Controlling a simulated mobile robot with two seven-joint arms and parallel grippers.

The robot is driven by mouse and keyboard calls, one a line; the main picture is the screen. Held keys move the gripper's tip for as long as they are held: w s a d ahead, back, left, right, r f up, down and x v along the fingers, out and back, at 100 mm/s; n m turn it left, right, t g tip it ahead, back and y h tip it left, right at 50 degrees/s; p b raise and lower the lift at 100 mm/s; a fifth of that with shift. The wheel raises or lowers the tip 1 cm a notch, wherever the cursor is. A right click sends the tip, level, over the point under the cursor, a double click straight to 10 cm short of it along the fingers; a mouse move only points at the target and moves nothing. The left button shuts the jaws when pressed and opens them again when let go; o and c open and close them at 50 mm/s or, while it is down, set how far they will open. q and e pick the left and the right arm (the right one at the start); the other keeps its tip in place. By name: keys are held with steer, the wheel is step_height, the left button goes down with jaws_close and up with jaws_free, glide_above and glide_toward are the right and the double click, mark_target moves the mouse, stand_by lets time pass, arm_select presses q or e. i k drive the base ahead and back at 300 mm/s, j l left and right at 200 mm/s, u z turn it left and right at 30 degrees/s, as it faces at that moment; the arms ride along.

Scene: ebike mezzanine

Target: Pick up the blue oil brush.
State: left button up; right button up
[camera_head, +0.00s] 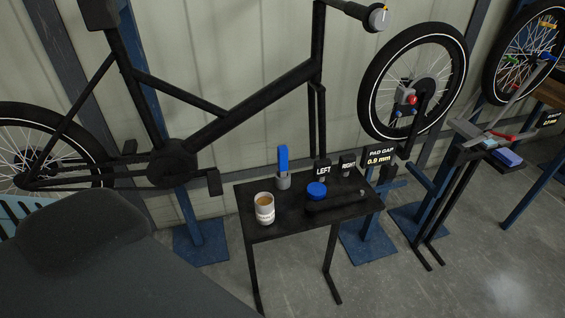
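The blue oil brush (283,158) stands upright with its blue upper part showing. Its lower end is hidden in a small grey holder (283,183) near the back left of a small black table (287,224). Neither of my grippers is in the head view, so nothing is seen touching the brush.
A white-and-brown cup (264,208) stands in front of the holder. A blue round piece (317,190) and dark bar-like items lie to the right. LEFT (323,170), RIGHT and PAD GAP (380,156) signs stand behind. A black bike frame (250,98) rises behind the table.

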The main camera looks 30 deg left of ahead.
mark_target(282, 150)
steer(key=l+u, duration=0.1)
steer(key=u, duration=2.35)
steer(key=k+l+u, duration=0.2)
steer(key=l+u, duration=0.25)
steer(key=l, duration=0.15)
steer(key=k+l+u, duration=0.3)
steer(key=k+l, duration=0.3)
steer(key=l, duration=0.2)
steer(key=k+l+u, duration=0.1)
steer(key=k+l, duration=0.35)
steer(key=l, duration=0.15)
